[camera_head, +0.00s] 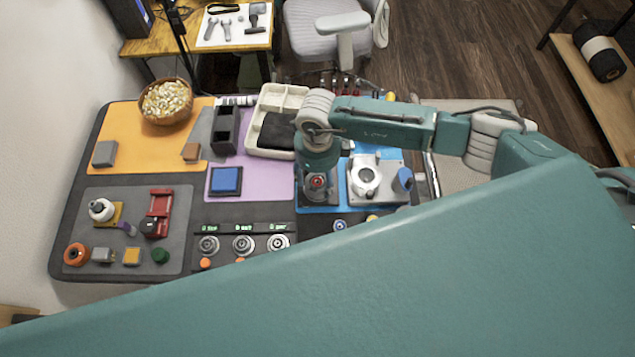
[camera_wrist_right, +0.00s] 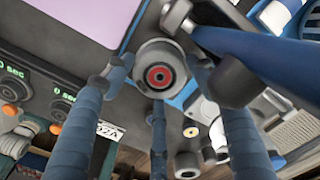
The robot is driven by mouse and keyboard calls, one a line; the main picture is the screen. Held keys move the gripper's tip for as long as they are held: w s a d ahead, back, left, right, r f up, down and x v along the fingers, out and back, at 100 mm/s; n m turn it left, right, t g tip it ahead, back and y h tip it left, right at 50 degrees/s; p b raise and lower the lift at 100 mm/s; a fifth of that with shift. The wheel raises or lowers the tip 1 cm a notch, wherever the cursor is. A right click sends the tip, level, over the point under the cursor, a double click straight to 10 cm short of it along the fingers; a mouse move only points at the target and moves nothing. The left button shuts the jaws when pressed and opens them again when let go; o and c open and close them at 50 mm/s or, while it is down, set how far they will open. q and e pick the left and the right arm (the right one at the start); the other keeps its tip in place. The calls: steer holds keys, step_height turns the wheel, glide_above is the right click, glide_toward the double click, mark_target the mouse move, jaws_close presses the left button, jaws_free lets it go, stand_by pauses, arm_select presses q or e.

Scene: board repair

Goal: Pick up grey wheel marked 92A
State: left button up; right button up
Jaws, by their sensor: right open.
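A grey wheel with a red centre (camera_wrist_right: 160,70) sits on the blue mat, directly under my right gripper. In the head view, its red centre (camera_head: 316,183) shows among the fingers. My right gripper (camera_head: 316,192) points down over it, open. In the right wrist view, its blue-wrapped fingers spread around the wheel, with nothing visibly gripped. A white label that seems to read 92A (camera_wrist_right: 109,131) shows beside a finger; I cannot tell what it belongs to. My left gripper is not in view.
A light machine with a round top (camera_head: 366,178) stands just right of the gripper. A cream tray (camera_head: 268,103) and black box (camera_head: 226,130) lie behind. Dials (camera_head: 243,245) line the front. An orange wheel (camera_head: 76,254) lies far left. A large teal arm part hides the lower right.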

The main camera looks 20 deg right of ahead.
steer(key=shift+f, duration=0.15)
steer(key=shift+c, duration=0.3)
steer(key=c, duration=1.2)
